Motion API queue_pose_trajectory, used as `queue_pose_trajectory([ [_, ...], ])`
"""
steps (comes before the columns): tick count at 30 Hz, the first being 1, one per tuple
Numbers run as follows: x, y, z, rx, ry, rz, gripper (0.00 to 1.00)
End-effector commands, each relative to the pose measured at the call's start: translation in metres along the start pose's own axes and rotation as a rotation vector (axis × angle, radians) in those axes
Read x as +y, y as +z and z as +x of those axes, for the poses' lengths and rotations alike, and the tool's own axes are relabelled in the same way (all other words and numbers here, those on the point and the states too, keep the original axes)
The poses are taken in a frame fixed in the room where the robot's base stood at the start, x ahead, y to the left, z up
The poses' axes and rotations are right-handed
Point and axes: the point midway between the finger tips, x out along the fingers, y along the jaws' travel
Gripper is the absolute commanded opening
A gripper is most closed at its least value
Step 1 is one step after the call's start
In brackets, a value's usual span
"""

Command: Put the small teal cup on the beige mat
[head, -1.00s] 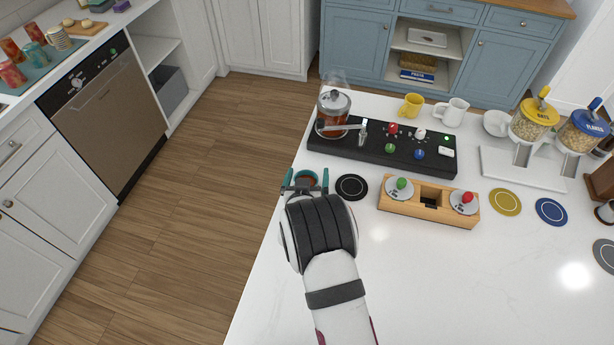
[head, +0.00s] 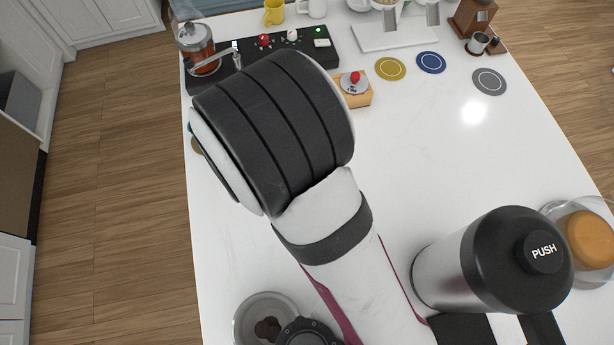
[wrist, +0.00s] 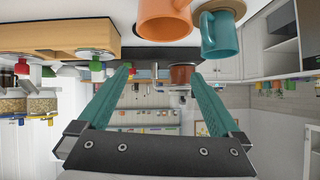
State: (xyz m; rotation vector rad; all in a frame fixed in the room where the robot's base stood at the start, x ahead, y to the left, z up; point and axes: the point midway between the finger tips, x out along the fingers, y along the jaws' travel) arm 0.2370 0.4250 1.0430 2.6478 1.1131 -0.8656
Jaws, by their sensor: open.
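The wrist view is upside down. In it the small teal cup (wrist: 222,36) stands upright with its handle to the left. A beige disc, likely the beige mat (wrist: 238,7), shows at its base. The cup appears to be on the mat, though the contact is partly hidden. My gripper (wrist: 165,82) is open, its two teal fingers apart with nothing between them. The cup is beyond and outside the fingers.
An orange cup (wrist: 165,18) is close beside the teal cup. The wooden stand (head: 356,92), black tap unit (head: 320,58) and glass kettle (head: 199,48) stand at the back. Yellow (head: 390,69), blue (head: 431,62) and grey (head: 489,81) mats lie right. A PUSH canister (head: 490,262) stands at front right.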

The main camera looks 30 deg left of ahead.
Motion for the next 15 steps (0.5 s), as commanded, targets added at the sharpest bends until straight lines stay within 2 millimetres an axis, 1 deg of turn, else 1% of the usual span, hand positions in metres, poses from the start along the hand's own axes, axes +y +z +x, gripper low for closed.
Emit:
queue_pose_trajectory([
  [1, 0.051, -0.023, -0.017, -0.073, 0.058, 0.132, 1.00],
  [2, 0.082, -0.029, -0.034, -0.139, 0.089, 0.213, 1.00],
  [3, 0.120, -0.030, -0.063, -0.226, 0.132, 0.317, 1.00],
  [5, 0.167, -0.023, -0.118, -0.352, 0.198, 0.467, 1.00],
  [6, 0.191, -0.012, -0.158, -0.431, 0.245, 0.567, 1.00],
  [7, 0.204, -0.001, -0.190, -0.487, 0.281, 0.640, 1.00],
  [8, 0.212, 0.010, -0.220, -0.538, 0.317, 0.712, 1.00],
  [9, 0.218, 0.025, -0.257, -0.598, 0.363, 0.807, 1.00],
  [10, 0.219, 0.036, -0.282, -0.637, 0.395, 0.873, 1.00],
  [12, 0.212, 0.057, -0.326, -0.707, 0.455, 1.010, 1.00],
  [13, 0.209, 0.063, -0.339, -0.729, 0.474, 1.055, 1.00],
  [15, 0.200, 0.073, -0.360, -0.762, 0.504, 1.135, 1.00],
])
